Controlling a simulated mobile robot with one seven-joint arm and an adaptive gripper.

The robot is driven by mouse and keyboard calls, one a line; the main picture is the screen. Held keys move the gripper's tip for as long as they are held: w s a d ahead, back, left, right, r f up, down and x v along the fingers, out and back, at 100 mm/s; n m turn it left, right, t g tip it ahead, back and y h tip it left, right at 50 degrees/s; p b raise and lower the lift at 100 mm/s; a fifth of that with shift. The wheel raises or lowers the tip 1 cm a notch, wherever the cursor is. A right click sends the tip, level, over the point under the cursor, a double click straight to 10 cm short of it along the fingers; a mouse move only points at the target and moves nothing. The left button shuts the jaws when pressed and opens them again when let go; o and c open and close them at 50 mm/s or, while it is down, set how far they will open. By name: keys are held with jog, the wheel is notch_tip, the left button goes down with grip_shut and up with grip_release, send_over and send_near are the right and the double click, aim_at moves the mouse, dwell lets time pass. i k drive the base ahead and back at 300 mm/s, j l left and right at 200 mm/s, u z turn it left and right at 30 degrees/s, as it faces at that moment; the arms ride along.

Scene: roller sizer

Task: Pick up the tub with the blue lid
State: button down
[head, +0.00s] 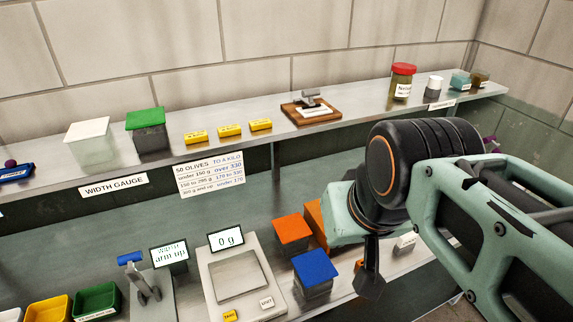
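The tub with the blue lid (314,268) stands on the lower counter, right of the scale. Its lid is square and its body below looks grey. My gripper (369,286) points down just to the right of the tub, apart from it in the picture. Its dark fingers overlap from this angle, so their opening is hidden. The tub shows no sign of being held.
An orange-lidded tub (293,231) stands just behind, with another orange item (317,222) beside it. The scale (237,272) reads 0 g at left. Yellow (48,309) and green (97,299) bins sit front left. The upper shelf (225,137) holds white- and green-lidded tubs and jars.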

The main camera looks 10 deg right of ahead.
aim_at(314, 274)
jog(key=k+j+u, duration=0.15)
jog(key=j, duration=0.25)
jog(key=j+u, duration=0.15)
jog(key=j, duration=0.2)
jog(key=k+j+z, duration=0.5)
jog(key=i+l+u, duration=0.1)
jog(key=u, duration=0.15)
jog(key=i+l+u, duration=0.3)
jog(key=k+j, duration=0.05)
jog(key=j, duration=0.05)
